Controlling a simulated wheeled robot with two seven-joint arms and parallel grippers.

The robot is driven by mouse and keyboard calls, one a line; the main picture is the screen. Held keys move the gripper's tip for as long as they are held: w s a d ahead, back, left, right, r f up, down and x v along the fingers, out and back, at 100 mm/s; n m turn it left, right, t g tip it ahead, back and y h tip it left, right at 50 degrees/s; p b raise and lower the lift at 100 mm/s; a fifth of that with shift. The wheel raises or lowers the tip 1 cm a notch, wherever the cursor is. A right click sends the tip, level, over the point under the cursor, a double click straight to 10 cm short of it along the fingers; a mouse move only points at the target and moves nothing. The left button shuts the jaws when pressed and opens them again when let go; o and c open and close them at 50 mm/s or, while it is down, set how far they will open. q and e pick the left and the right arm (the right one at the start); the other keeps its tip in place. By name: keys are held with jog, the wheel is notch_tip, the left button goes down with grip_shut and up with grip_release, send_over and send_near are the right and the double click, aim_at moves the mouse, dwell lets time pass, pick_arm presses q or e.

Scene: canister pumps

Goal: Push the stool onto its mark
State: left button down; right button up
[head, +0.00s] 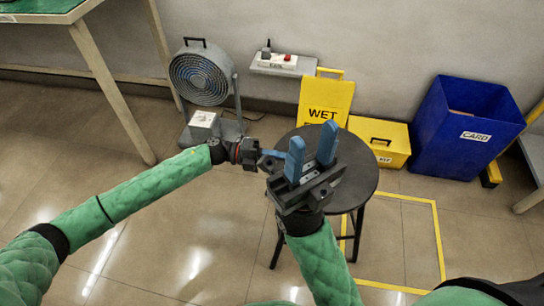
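The stool (358,180) has a round dark top and thin dark legs, and stands upright on the floor. Its mark is a yellow outlined square (438,235) on the floor to the right. The stool overlaps the mark's left part in the picture, with a leg left of it. My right gripper (312,135) is open, with its blue fingers apart and nothing between them. It appears in front of the stool top; I cannot tell whether it touches. My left gripper (262,156) is at the stool's left edge, its fingers mostly hidden behind the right gripper.
A fan (201,75) stands behind on the left near a green-topped table (40,8). A yellow wet-floor sign (326,98), a yellow kit box (382,142) and a blue card bin (462,130) line the wall. The floor inside the mark's right part is clear.

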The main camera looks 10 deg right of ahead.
pick_arm(q)
jog(key=shift+x, duration=1.15)
jog(key=shift+d+p, duration=0.1)
jog(key=shift+p, duration=0.2)
jog(key=shift+x, duration=0.85)
jog(key=shift+p+x, duration=0.6)
jog(key=shift+x, duration=0.9)
jog(key=shift+s+d, duration=0.1)
jog(key=shift+d, duration=0.05)
